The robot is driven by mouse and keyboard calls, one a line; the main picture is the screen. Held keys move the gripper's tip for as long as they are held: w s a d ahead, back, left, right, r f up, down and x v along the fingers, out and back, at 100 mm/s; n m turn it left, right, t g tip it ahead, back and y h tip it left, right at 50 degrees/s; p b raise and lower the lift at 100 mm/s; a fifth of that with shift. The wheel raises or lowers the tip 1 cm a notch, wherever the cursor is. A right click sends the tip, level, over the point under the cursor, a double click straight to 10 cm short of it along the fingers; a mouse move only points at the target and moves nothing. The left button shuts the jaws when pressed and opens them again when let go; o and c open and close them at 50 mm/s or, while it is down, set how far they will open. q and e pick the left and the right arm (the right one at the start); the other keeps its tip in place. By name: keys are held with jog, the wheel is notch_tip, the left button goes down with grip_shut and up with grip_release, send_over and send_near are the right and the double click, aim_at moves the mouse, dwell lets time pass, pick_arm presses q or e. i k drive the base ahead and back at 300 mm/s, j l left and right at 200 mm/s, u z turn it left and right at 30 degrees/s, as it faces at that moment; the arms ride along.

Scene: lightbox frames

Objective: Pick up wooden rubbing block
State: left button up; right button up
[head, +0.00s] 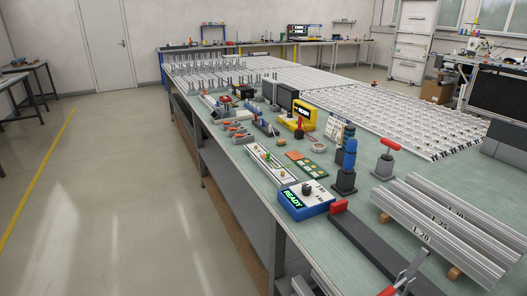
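I cannot pick out a wooden rubbing block with certainty in the head view. Pale wooden pieces (454,272) show under the aluminium profiles at the right, and they look like supports. A small brownish item (374,82) lies far back on the workbench and is too small to identify. Neither of my grippers is in view.
A long green-topped workbench (262,185) runs from front right to the back. On it are a blue READY box (305,200), a yellow device (298,118), aluminium profiles (440,225) and a dark bar with red end stop (365,240). The floor (110,200) at left is clear.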

aim_at(281, 143)
jog(key=i+j+z, duration=0.15)
jog(key=i+j, duration=0.4)
jog(key=i+j+z, duration=0.15)
jog(key=i+j, duration=0.4)
jog(key=j, duration=0.15)
